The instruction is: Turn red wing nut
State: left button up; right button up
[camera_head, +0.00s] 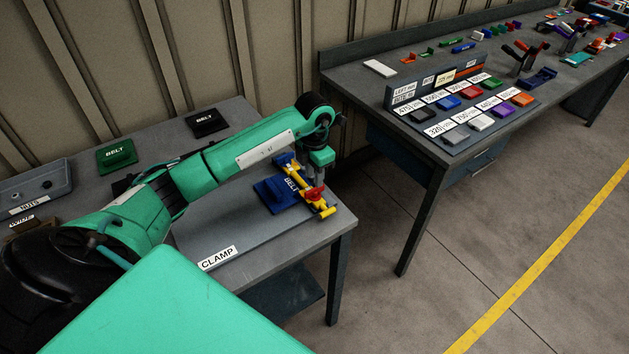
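The red wing nut (313,194) sits on the yellow clamp (325,210) near the right end of the left table. The clamp lies along the right side of a blue block labelled BELT (273,197). My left gripper (317,180) points down right at the wing nut from above. Its fingers are small and partly hidden, so I cannot tell whether they are open or shut, or whether they touch the nut. My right gripper is not in view.
The left table holds a board labelled CLAMP (217,257), a green BELT block (117,154), a black BELT block (206,122) and a grey NUTS tray (37,190). A second table (432,160) at right carries a rack of coloured blocks. Open floor lies at lower right.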

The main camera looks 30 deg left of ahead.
aim_at(314, 187)
pick_arm(q)
jog(key=shift+f+p, duration=0.4)
jog(key=shift+f, duration=1.9)
jog(key=shift+c, duration=0.2)
grip_shut()
